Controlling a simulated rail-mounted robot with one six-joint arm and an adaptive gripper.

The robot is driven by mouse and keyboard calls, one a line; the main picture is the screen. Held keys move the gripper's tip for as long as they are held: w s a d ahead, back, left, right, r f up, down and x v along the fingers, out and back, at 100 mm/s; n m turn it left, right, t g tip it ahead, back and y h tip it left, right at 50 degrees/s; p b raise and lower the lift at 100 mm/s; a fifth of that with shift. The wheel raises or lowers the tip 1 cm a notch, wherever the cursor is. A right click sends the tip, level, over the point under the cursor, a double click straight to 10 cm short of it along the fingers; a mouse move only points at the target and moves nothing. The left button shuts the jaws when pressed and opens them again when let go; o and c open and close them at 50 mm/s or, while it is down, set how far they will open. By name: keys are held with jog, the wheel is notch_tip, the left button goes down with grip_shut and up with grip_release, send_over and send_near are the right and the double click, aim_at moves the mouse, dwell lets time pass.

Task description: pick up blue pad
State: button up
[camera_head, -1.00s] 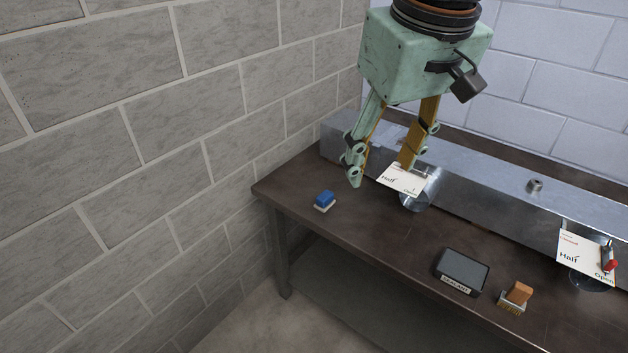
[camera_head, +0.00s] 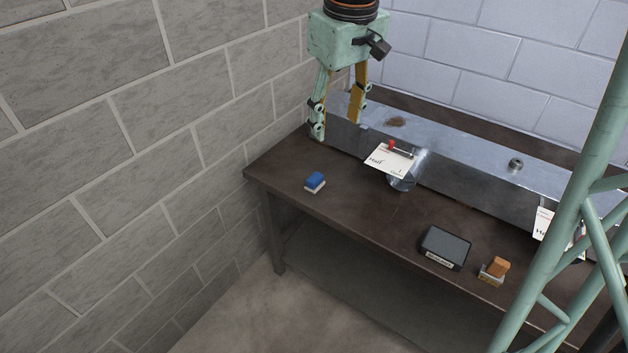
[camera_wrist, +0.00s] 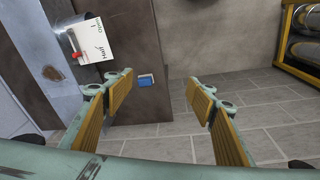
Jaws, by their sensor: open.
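The blue pad (camera_head: 315,180) is a small block with a blue top and a whitish base. It lies on the dark table (camera_head: 345,205) near its left end. In the wrist view the pad (camera_wrist: 145,80) shows beyond my fingers, close to the tip of the left one. My gripper (camera_head: 337,130) is open and empty, with its two fingers pointing down. In the head view it appears above and behind the pad, over the metal duct's left end, and apart from the pad. The gripper (camera_wrist: 161,82) also shows in the wrist view with its fingers wide apart.
A metal duct (camera_head: 470,145) runs along the table's back. A card with a red-handled lever (camera_head: 390,160) stands at its front. A dark ink pad box (camera_head: 445,247) and an orange-handled stamp (camera_head: 495,270) lie to the right. A brick wall (camera_head: 130,200) borders the left.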

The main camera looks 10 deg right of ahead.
jog(key=w+f+n+p, duration=0.2)
jog(key=w+f+p, duration=0.1)
jog(key=w+f, duration=0.65)
jog(key=n+g+p, duration=0.1)
jog(key=g+p, duration=0.1)
jog(key=p, duration=0.2)
send_over(315, 177)
notch_tip(315, 177, down, 11)
jog(key=shift+w+a+f+n, duration=0.1)
jog(key=shift+w+f+n, duration=0.15)
jog(key=shift+f, duration=0.25)
jog(key=shift+s+f, duration=0.1)
jog(key=shift+f, duration=4.2)
jog(key=shift+s+f, duration=0.15)
jog(key=shift+f, duration=2.45)
jog(key=shift+c, duration=0.7)
jog(key=c, duration=0.8)
